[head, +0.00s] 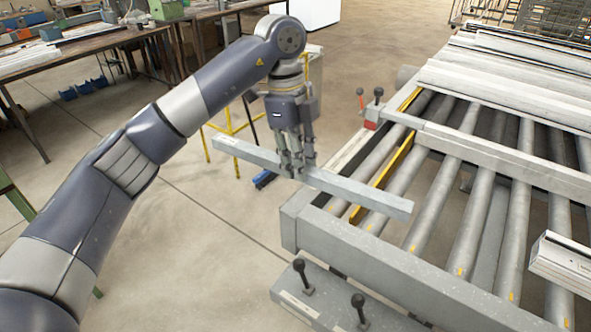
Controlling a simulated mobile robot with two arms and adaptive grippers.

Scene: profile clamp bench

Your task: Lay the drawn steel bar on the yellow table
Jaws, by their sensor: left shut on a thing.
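My left gripper (297,170) is shut on a long grey steel bar (355,190), gripping it near its middle. The bar slants from upper left to lower right, and its right end overlaps the roller table's corner in the picture. I cannot tell whether it touches there. A yellow-legged stand (205,146) shows behind my left arm and gripper, left of the bar. Its top is largely hidden by my arm, so I cannot be sure it is the yellow table. My right gripper is not in view.
A roller table (372,262) with grey rollers fills the right side, with profiles (505,84) lying across its far part. Black-knobbed levers (358,308) stand at its front. A cluttered workbench (85,46) is at upper left. Open concrete floor lies between.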

